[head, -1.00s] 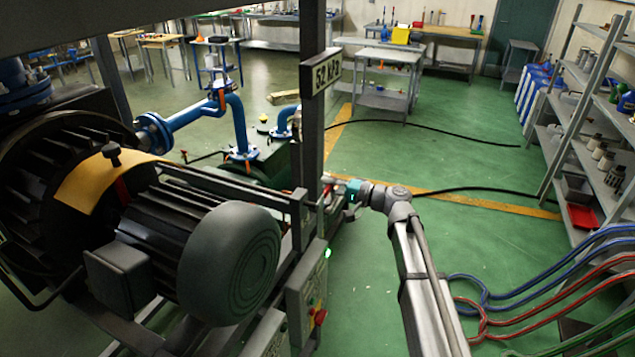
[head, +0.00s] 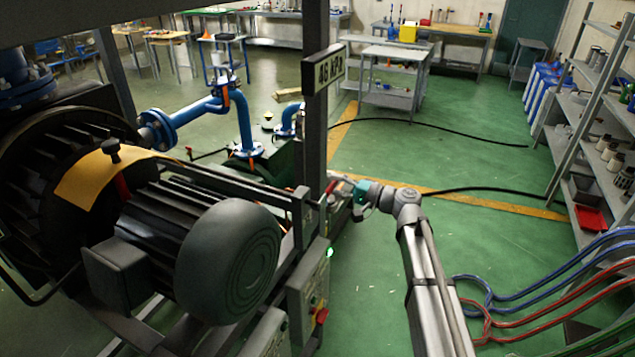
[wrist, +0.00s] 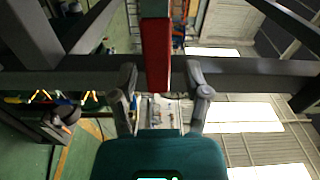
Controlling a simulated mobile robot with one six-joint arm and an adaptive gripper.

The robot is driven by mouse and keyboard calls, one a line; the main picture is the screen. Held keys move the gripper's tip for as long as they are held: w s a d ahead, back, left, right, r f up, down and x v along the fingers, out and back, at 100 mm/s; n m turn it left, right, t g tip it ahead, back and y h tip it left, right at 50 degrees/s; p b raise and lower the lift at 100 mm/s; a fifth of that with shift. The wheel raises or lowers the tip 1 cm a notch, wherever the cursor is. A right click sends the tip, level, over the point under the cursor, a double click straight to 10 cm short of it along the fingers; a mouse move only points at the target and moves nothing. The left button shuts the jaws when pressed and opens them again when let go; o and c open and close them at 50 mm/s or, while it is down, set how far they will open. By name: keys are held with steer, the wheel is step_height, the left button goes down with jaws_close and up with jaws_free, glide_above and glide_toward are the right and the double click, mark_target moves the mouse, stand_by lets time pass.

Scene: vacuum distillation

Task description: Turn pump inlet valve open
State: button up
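A red bar-shaped handle (wrist: 157,50), likely the inlet valve's, hangs from the top of the wrist view, its lower end between the fingers of my gripper (wrist: 162,85). The fingers are spread, with a visible gap on both sides of the handle. In the head view my gripper (head: 345,191) is at the far end of my arm, just right of the dark upright post. A small red part (head: 331,186) shows beside it, but the valve body is mostly hidden by the post and frame.
Blue pipes (head: 243,125) stand behind. Grey beams (wrist: 245,72) cross close to my fingers.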

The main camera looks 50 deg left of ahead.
steer(key=shift+s+a, duration=0.45)
steer(key=shift+s, duration=0.1)
steer(key=v, duration=1.3)
steer(key=shift+w+a, duration=0.2)
steer(key=w+d+f+m+t+h, duration=0.1)
steer(key=w+d+f+t+h, duration=0.3)
steer(key=d, duration=0.8)
steer(key=w+d+f+m+t+h, duration=0.1)
steer(key=w+d+f, duration=0.2)
steer(key=d+f, duration=0.55)
steer(key=w+d+f+m+t+h, duration=0.1)
steer(key=w+d+f+t+h, duration=0.15)
steer(key=d, duration=1.25)
steer(key=s+d+f+m+h, duration=0.1)
steer(key=d+h, duration=0.3)
steer(key=d, duration=1.1)
steer(key=s+d+f+m+h, duration=0.2)
steer(key=s+d+h, duration=0.1)
steer(key=d, duration=1.2)
steer(key=shift+s+d+f+m+t+h, duration=0.25)
steer(key=shift+s+f+m+t+h, duration=0.15)
steer(key=shift+h, duration=0.25)
